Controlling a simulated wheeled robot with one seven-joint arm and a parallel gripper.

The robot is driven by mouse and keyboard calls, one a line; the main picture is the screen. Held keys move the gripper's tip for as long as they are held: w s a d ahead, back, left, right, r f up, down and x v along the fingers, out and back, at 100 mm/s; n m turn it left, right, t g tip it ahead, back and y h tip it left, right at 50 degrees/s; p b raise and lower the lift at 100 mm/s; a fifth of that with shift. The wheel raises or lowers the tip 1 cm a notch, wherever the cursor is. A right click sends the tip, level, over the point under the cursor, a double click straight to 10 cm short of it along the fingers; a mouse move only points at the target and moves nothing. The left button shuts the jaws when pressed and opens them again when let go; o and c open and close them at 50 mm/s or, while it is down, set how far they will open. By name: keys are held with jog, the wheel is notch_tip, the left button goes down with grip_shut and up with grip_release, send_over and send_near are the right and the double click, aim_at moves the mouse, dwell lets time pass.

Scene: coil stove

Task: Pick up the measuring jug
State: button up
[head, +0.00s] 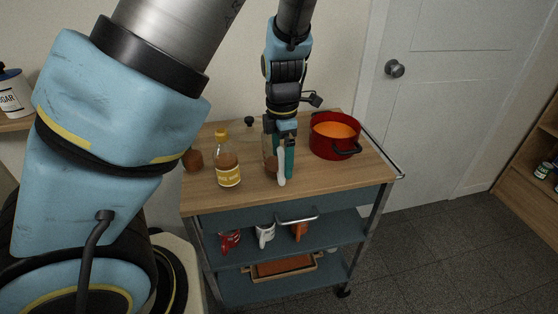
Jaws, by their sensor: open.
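My gripper (282,160) points down over the wooden top of the trolley, between the bottle and the red pot. Its jaws are open, with teal fingers showing. A pale, curved, handle-like piece (281,168) shows right at the fingers; it may be part of the measuring jug, but my gripper hides most of what is there. I cannot make out the jug's body clearly, nor whether the fingers touch it. A small brown shape (270,163) shows just left of the fingers.
A yellow-capped bottle (228,170) and a round brown item (193,160) stand to the left on the trolley top (245,198). A red pot (333,140) with orange contents stands to the right. A small black knob (250,121) shows behind. Mugs (264,234) stand on the shelf below.

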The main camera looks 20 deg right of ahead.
aim_at(280, 172)
jog(key=f, duration=0.5)
jog(key=shift+a, duration=0.3)
jog(key=shift+c, duration=0.4)
grip_shut()
